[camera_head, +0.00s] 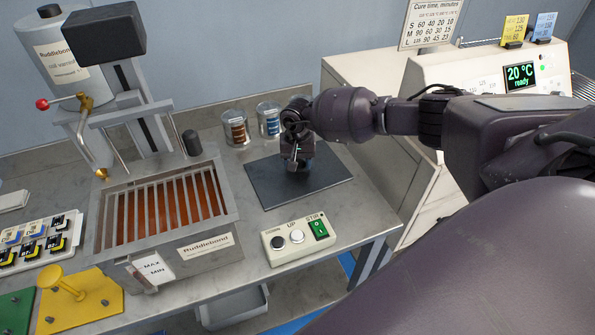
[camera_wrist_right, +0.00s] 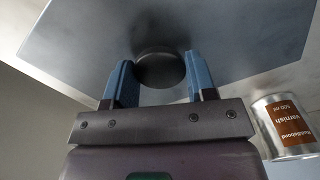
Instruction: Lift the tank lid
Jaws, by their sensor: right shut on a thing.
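The tank (camera_head: 205,260) stands on the bench with bars across its top and amber-brown liquid showing between them. To its right is a flat dark grey plate (camera_head: 265,185), which looks like the tank lid; it also shows in the right wrist view (camera_wrist_right: 90,40). A dark round knob (camera_wrist_right: 160,68) sits on the plate. My right gripper (camera_head: 298,165) is over the plate's middle, its blue fingers on either side of the knob and shut on it. I cannot tell whether the plate rests on the bench or is slightly raised. My left gripper is not in view.
Two cans, brown-labelled (camera_head: 236,128) and blue-labelled (camera_head: 269,120), stand behind the plate. A control box (camera_head: 299,238) with buttons and a green switch is in front of it. A yellow holder (camera_head: 80,300) is at front left. The oven (camera_head: 490,75) reads 20 °C.

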